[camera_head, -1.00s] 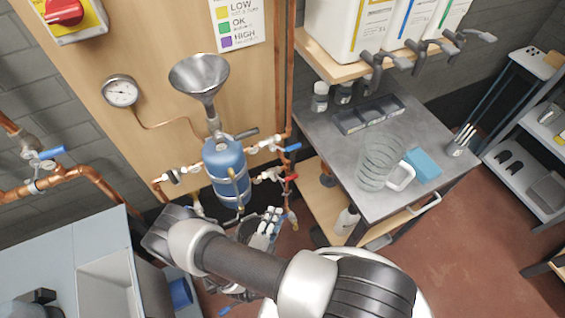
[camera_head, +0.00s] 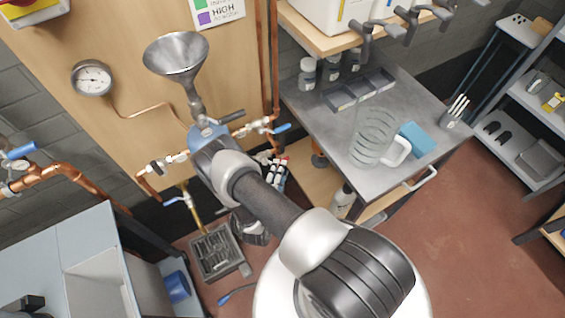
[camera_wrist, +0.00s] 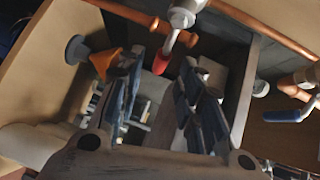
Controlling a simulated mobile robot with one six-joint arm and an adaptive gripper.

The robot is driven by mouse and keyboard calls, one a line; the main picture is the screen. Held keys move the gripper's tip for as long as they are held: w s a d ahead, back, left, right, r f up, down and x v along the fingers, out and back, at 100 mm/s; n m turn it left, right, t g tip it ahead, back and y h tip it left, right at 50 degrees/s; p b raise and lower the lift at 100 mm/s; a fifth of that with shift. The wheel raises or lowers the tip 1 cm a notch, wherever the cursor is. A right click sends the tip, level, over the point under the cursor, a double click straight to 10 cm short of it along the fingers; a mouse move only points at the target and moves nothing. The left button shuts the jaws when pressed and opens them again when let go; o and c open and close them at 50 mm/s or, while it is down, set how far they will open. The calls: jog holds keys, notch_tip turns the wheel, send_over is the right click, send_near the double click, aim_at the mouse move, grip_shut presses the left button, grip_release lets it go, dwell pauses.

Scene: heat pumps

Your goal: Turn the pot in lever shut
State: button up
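A valve with a blue lever (camera_head: 281,128) is on the pipe to the right, and a valve (camera_head: 158,166) is on the left pipe. I cannot tell which is the pot in lever.
Copper pipes (camera_head: 273,70) run up the panel. The wrist view shows an orange part (camera_wrist: 104,63) by the left finger and a blue lever (camera_wrist: 291,115) at right.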

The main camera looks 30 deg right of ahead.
jog(key=b+x, duration=0.1)
jog(key=x, duration=0.4)
jog(key=shift+r, duration=0.1)
grip_shut()
dwell(0.3)
dwell(0.4)
